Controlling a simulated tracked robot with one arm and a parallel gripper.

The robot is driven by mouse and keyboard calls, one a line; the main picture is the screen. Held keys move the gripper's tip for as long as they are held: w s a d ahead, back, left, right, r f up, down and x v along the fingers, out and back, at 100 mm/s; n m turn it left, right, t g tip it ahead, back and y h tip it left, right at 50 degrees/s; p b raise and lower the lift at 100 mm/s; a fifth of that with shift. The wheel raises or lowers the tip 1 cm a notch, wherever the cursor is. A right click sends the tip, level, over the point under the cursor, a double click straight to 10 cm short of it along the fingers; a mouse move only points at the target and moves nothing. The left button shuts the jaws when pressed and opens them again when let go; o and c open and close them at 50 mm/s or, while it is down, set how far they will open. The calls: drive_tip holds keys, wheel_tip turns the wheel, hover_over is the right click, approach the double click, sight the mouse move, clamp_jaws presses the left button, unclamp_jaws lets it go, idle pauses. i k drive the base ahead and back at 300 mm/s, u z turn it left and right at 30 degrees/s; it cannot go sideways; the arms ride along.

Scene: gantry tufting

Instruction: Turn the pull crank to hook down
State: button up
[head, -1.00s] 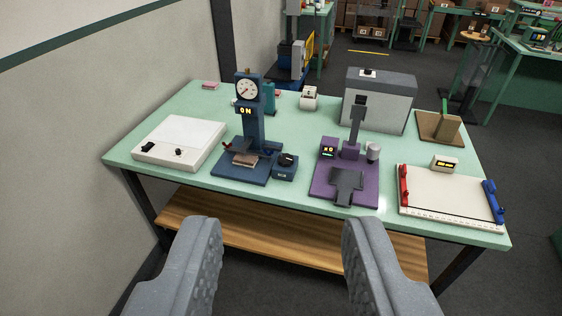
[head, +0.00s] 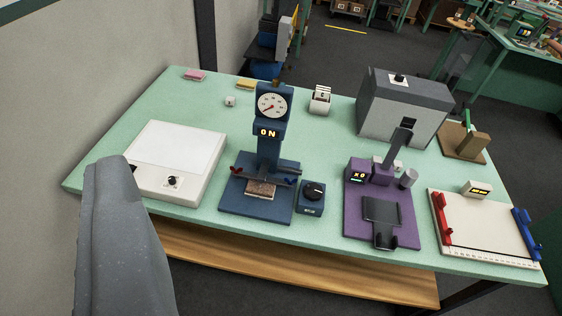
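The pull tester (head: 269,150) is a dark blue stand in the middle of the green table. It has a round white dial on top and a display reading "0 N". A red lever end and a brownish sample (head: 261,188) show low on it. Beside its base is a small blue box with a dark round knob (head: 313,191), which seems to be the pull crank; its label is too small to read. The other finger cannot be made out.
A white panel box (head: 178,160) stands left of the tester. A purple device (head: 382,205) stands right of the knob. A white board with red and blue clamps (head: 484,230) is at the right end. A grey box (head: 404,105) stands behind.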

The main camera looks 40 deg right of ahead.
sight(313, 191)
drive_tip(key=z, duration=0.2)
drive_tip(key=i, duration=1)
drive_tip(key=z, duration=0.55)
